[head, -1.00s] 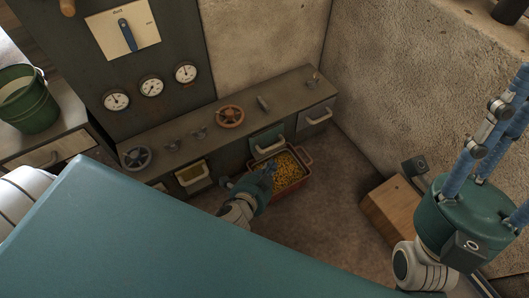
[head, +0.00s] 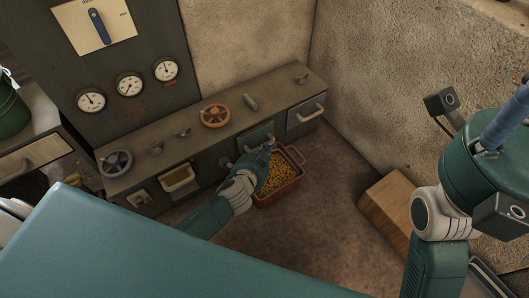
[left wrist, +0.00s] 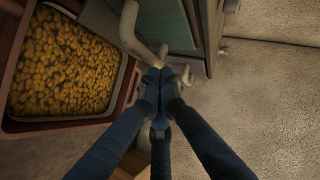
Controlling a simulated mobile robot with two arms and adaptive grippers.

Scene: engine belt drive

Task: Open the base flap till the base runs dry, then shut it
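The green flap (head: 256,136) is set in the front of the low metal cabinet; its pale handle shows in the left wrist view (left wrist: 130,22). I cannot tell whether the flap is ajar. My left gripper (head: 264,152) is at this handle. Its blue fingers (left wrist: 165,76) are closed together around the handle's lower end in the left wrist view, and they partly hide the grip. A red tray (head: 299,157) holding yellow grains (head: 279,179) stands on the floor below the flap. My right gripper (head: 490,150) is cut off at the right edge, its fingertips out of frame.
The cabinet top carries a grey handwheel (head: 115,163) and an orange handwheel (head: 215,116). A yellow compartment (head: 177,179) is left of the flap, a drawer (head: 306,117) right of it. Gauges (head: 129,87) hang above. A wooden box (head: 385,205) lies by the right wall.

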